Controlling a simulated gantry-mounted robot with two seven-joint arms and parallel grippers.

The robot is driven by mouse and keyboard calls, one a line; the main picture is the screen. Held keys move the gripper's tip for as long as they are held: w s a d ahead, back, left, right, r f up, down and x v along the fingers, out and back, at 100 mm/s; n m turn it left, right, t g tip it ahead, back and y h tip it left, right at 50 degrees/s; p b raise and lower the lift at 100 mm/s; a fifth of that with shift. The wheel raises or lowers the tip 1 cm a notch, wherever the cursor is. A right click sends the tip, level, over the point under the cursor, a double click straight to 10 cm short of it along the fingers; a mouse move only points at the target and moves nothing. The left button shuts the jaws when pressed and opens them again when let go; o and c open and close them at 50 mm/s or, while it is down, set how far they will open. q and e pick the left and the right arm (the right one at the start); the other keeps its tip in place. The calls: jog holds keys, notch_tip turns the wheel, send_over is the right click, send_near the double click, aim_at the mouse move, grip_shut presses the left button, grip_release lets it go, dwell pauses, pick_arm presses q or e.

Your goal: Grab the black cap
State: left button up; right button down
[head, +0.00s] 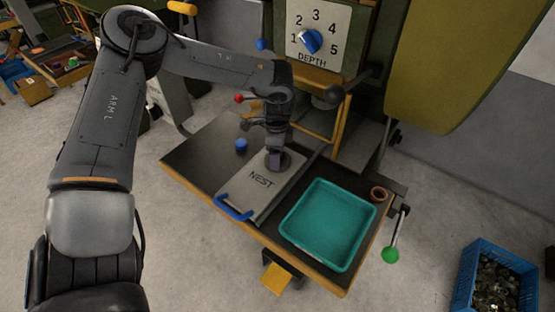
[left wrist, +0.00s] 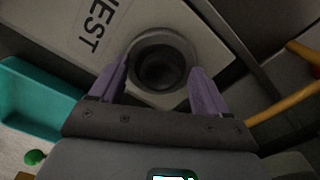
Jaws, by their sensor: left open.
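My left gripper (head: 277,148) is above the far end of the grey plate marked NEST (head: 262,180). In the left wrist view its two purple fingers (left wrist: 160,72) are spread apart, one on each side of a round dark piece (left wrist: 158,70) with a hollow-looking middle. This may be the black cap, seated in a grey ring on the plate; I cannot tell whether the fingers touch it. In the head view the gripper and wrist mostly cover this spot. My right gripper is not in view.
A teal tray (head: 289,225) lies right of the plate. A small blue cap-like piece (head: 241,145) stands left of it, and a brown ring (head: 378,194) is at right. The depth dial (head: 311,41) and yellow bars (head: 343,125) stand behind. A blue crate (head: 468,270) is on the floor.

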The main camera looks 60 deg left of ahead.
pick_arm(q)
jog(key=c, duration=1.1)
jog(key=shift+r, duration=0.25)
